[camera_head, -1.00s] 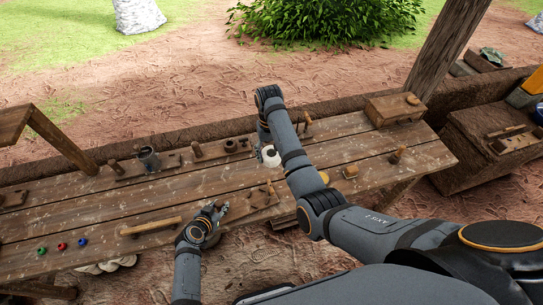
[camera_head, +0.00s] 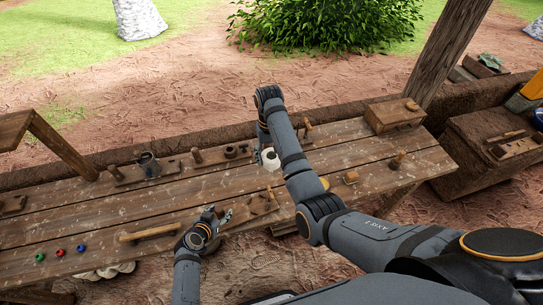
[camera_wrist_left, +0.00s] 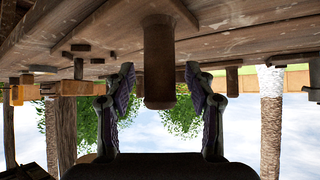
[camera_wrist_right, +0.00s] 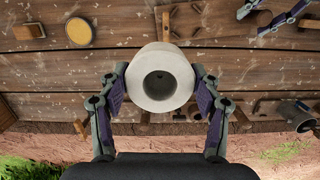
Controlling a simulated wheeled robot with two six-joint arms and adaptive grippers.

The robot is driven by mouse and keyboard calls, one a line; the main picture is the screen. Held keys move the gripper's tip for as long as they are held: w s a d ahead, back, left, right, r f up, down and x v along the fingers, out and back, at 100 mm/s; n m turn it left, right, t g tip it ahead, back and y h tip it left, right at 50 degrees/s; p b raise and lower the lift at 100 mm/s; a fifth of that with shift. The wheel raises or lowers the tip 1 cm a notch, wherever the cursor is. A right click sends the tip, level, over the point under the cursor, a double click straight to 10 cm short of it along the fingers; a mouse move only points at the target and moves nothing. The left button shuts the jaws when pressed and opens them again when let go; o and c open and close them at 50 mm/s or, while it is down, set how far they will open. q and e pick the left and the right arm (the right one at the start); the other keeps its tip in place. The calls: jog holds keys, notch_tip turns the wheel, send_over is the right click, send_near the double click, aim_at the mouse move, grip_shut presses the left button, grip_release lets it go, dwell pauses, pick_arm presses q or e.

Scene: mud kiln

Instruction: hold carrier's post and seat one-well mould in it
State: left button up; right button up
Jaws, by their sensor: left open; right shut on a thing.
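The one-well mould (camera_head: 270,158) is a pale, round block with one dark hole. My right gripper (camera_wrist_right: 160,88) is shut on it above the table; in the right wrist view the mould (camera_wrist_right: 158,62) has its well facing the camera. The wooden carrier (camera_head: 260,206) sits near the table's front edge with an upright post (camera_head: 271,190). My left gripper (camera_head: 222,214) is open just left of the carrier. In the left wrist view a brown post (camera_wrist_left: 159,60) stands between the spread fingers (camera_wrist_left: 159,85), with no visible contact. My right forearm hides part of the table.
A row of boards with pegs and a metal cup (camera_head: 149,163) lines the back. A wooden box (camera_head: 393,115) stands back right.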

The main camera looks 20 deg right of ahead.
aim_at(271, 167)
pick_arm(q)
jog(key=v, duration=1.2)
